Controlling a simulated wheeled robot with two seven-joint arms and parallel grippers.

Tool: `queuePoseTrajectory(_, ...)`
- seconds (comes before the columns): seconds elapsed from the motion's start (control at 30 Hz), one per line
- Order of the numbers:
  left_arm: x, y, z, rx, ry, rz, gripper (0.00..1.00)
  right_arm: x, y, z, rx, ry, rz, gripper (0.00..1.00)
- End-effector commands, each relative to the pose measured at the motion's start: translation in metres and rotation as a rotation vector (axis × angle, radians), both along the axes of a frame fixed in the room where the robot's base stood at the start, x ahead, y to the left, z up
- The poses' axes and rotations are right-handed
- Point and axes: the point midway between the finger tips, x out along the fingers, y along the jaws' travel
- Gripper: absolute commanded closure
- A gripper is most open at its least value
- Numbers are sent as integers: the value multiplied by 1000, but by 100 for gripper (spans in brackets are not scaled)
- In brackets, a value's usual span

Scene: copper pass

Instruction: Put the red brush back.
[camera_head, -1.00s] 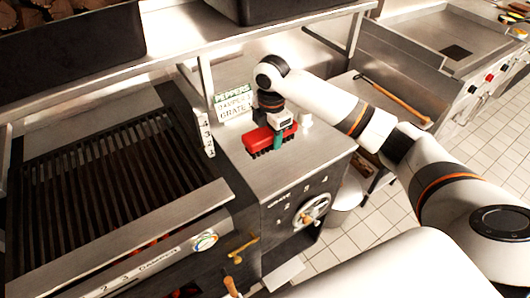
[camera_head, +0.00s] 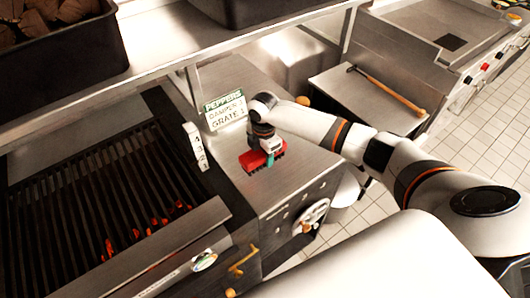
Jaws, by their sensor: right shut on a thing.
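The red brush (camera_head: 253,160) is a red block with dark bristles below it. It is at the steel counter top (camera_head: 290,178) right of the grill, in front of the small sign. My right gripper (camera_head: 267,148) comes down over the brush from above and is shut on it. A small green part shows beside the red block. I cannot tell whether the bristles touch the counter. My left gripper is not in view.
The sign (camera_head: 225,110) reads PEPPERS, DAMPER 3, GRATE 1. A numbered white marker (camera_head: 195,147) stands by the grill grate (camera_head: 95,205), with embers glowing below. A handwheel (camera_head: 312,215) is on the counter's front. A wooden-handled tool (camera_head: 388,90) lies farther right.

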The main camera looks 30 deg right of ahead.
Motion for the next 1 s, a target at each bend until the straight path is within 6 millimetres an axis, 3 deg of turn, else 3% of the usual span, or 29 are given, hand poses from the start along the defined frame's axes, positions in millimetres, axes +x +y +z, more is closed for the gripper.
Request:
queuePoseTrajectory(0.03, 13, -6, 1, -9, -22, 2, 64, 0, 0, 0, 0, -1, 1, 71)
queuePoseTrajectory(0.13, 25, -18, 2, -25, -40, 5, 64, 0, 1, 1, 1, -2, 1, 71)
queuePoseTrajectory(0.33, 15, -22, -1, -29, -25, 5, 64, 0, 0, -4, 0, -1, 1, 71)
queuePoseTrajectory(0.37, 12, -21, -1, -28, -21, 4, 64, 0, 0, -5, 0, 0, 1, 51)
queuePoseTrajectory(0.5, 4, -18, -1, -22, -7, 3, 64, 0, 0, -4, 0, -1, 1, 31)
queuePoseTrajectory(0.8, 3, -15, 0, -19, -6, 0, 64, 0, 0, -1, 0, -1, 0, 31)
queuePoseTrajectory(1.0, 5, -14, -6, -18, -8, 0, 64, 2, 0, 22, 2, -7, 1, 31)
